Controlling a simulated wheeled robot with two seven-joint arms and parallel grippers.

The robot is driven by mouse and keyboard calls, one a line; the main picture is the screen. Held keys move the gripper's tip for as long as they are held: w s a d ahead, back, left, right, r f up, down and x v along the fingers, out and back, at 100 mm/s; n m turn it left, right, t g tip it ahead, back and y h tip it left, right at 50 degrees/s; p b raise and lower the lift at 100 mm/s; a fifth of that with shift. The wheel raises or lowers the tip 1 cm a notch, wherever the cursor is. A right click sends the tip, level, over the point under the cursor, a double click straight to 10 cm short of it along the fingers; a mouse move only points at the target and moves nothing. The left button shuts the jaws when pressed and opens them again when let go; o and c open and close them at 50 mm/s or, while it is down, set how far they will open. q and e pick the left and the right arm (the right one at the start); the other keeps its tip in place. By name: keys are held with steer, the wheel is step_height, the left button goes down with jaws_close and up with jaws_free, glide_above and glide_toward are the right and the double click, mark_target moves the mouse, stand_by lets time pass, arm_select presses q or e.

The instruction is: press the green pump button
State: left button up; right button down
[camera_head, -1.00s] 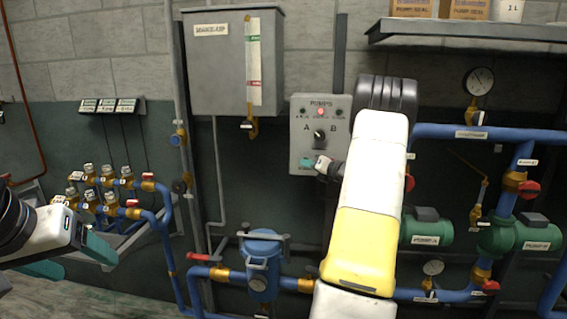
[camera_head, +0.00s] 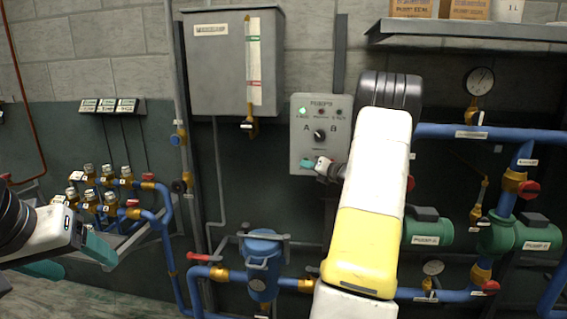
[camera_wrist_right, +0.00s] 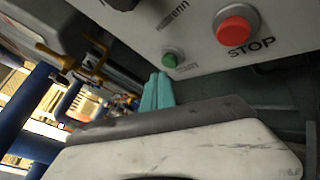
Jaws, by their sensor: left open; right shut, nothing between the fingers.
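The grey pump control panel (camera_head: 321,153) hangs on the wall, with a lit green lamp (camera_head: 302,111) at its upper left and a selector knob marked A and B. In the right wrist view, the green pump button (camera_wrist_right: 173,57) sits beside the larger red STOP button (camera_wrist_right: 236,27). My right gripper (camera_head: 307,163) is shut and empty at the panel's lower left. Its teal fingertips (camera_wrist_right: 158,80) are just below the green button; contact cannot be told. In the head view the gripper and arm hide the buttons. My left gripper (camera_head: 82,258) is open and empty at far left.
A grey tank box (camera_head: 225,80) with a sight tube hangs left of the panel. Blue pipes, a blue filter vessel (camera_head: 262,262) and green pumps (camera_head: 430,232) stand below and right. A shelf (camera_head: 470,33) juts out at upper right.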

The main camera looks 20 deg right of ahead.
steer(key=shift+s+a, duration=0.1)
steer(key=s, duration=0.1)
steer(key=s+a, duration=0.2)
steer(key=s, duration=0.1)
steer(key=shift+s+a, duration=0.1)
steer(key=shift+a, duration=0.15)
stand_by(0.3)
stand_by(0.6)
